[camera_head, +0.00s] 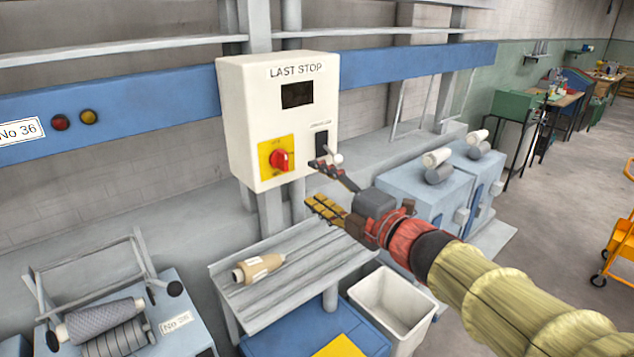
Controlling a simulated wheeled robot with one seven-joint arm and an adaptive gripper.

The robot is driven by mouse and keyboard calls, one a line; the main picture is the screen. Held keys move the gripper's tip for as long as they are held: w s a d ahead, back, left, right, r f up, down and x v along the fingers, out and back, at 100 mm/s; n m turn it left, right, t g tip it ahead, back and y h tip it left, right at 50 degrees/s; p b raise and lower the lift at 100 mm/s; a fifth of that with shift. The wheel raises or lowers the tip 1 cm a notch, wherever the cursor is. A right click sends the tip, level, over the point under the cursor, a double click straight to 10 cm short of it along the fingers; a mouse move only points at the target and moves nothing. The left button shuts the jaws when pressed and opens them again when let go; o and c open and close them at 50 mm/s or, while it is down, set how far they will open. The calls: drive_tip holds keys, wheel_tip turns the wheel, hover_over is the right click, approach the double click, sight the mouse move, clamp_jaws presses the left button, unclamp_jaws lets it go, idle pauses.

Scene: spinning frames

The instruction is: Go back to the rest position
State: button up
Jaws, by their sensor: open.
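My gripper (318,183) is open and empty, its two fingers spread apart. It is in front of the lower right part of a white control box (240,120) marked LAST STOP. The box carries a dark display (297,94), a red rotary switch (279,160) on a yellow plate, and a dark switch (321,144) at its right. The upper finger is close to the dark switch; I cannot tell whether they touch. My arm reaches in from the lower right.
A bobbin (258,268) lies on a grey slatted shelf (300,292) below the box. A white bin (393,300) stands under my forearm. Blue machine housings (415,190) with rollers stand behind my gripper. Open floor (560,170) lies at the right, with an orange cart (620,250).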

drive_tip(key=w+d+f+m+h, duration=0.1)
drive_tip(key=d+f+m+h, duration=0.8)
drive_tip(key=d+m, duration=0.3)
drive_tip(key=s+d+f+m+g+h, duration=0.3)
drive_tip(key=s+d+f+m+g, duration=0.2)
drive_tip(key=s+d+f+m, duration=0.4)
drive_tip(key=s+a+m+g+y, duration=0.1)
drive_tip(key=s+a, duration=0.3)
drive_tip(key=s, duration=0.6)
drive_tip(key=s+a+f+m+g+y, duration=0.1)
drive_tip(key=s+a+m+g, duration=0.2)
drive_tip(key=s, duration=0.7)
drive_tip(key=shift+a+f, duration=0.3)
drive_tip(key=shift+a, duration=0.1)
drive_tip(key=shift+s, duration=0.1)
